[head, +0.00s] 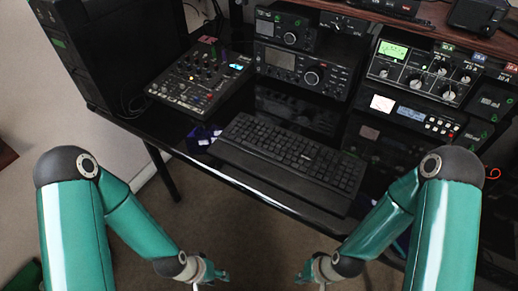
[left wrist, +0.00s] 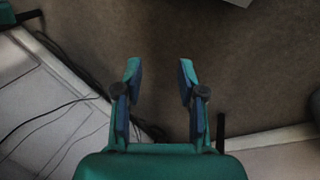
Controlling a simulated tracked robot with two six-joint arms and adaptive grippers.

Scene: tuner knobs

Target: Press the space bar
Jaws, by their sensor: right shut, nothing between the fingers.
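The black keyboard (head: 292,152) lies at an angle on the glossy black desk, with a wrist rest (head: 280,178) along its front edge. The space bar is in the keyboard's front row, but it is too small and dark to make out clearly. My left gripper (head: 218,273) hangs low in front of the desk, well short of the keyboard. In the left wrist view its two fingers (left wrist: 158,70) are spread apart with nothing between them. My right gripper (head: 302,273) is also low in front of the desk, shut and empty, apart from the keyboard.
A mixer (head: 200,77) sits left of the keyboard, beside a black computer tower (head: 115,45). Radio units (head: 305,68) stand behind it, and a panel with knobs (head: 428,70) stands to the right. The desk's front edge (head: 262,190) lies between my grippers and the keyboard. Carpet is below.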

